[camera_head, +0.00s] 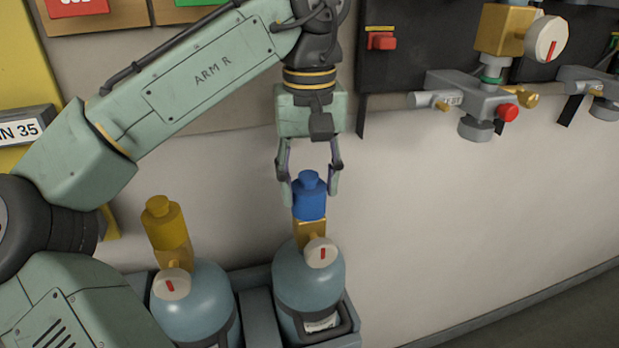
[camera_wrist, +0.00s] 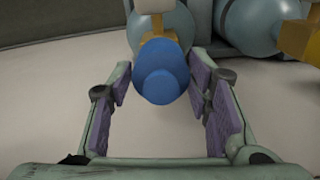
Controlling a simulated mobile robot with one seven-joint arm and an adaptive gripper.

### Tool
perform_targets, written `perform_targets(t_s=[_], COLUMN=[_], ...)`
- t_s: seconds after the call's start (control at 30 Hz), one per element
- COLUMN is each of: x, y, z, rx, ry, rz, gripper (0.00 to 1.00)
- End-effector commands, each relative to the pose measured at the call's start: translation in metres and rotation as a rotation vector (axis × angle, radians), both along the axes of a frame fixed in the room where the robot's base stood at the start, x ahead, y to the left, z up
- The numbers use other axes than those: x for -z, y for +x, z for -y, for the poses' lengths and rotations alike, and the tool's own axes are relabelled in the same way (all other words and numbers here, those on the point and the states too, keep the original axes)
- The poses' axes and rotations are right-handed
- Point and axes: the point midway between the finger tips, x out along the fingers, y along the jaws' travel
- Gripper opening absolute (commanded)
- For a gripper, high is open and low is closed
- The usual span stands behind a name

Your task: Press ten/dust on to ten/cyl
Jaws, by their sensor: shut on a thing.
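A blue dust cap (camera_head: 310,200) stands upright at the top of the brass valve (camera_head: 309,230) of the right-hand blue-grey cylinder (camera_head: 300,277). I cannot tell whether it is fully seated. No name on either cylinder is readable.
Both cylinders stand in a grey rack (camera_head: 257,300) against the pale wall. A dark panel (camera_head: 388,80) with a grey valve fitting (camera_head: 470,98) and a brass block (camera_head: 503,30) is at the upper right. The wall right of the right-hand cylinder is clear.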

Motion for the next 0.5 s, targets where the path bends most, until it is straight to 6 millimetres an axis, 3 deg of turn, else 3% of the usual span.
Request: perform_targets(t_s=[0.2,0.23,0.5], x=[0.0006,0.0007,0.0007], y=[-0.0001,-0.0001,0.0], z=[0.0,0.0,0.0], rx=[0.0,0.0,0.0], ry=[0.0,0.0,0.0], rz=[0.0,0.0,0.0], gripper=[0.31,0.47,0.65])
